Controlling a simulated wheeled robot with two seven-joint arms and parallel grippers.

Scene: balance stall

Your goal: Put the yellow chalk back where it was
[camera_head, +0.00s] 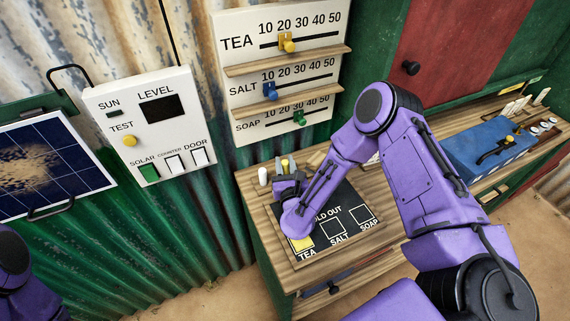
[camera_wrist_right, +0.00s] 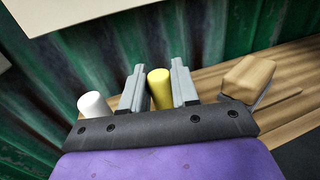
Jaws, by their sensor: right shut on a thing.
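The yellow chalk (camera_wrist_right: 160,90) stands between the two grey fingers of my right gripper (camera_wrist_right: 158,80) in the wrist view, and the fingers are shut on it. In the head view, my right gripper (camera_head: 285,167) is at the back left of the wooden counter, with the yellow tip showing between its fingers. A white chalk (camera_wrist_right: 93,104) stands just left of the gripper, apart from it; it also shows in the head view (camera_head: 262,176). The chalk's lower end is hidden by the gripper, so I cannot tell whether it touches the counter. My left gripper is out of view.
A black SOLD OUT board (camera_head: 350,205) lies on the counter (camera_head: 262,212); its TEA box is filled yellow, and SALT and SOAP look empty. A wooden block (camera_wrist_right: 248,78) sits right of the gripper. A slider price board (camera_head: 235,60) and green corrugated wall stand behind.

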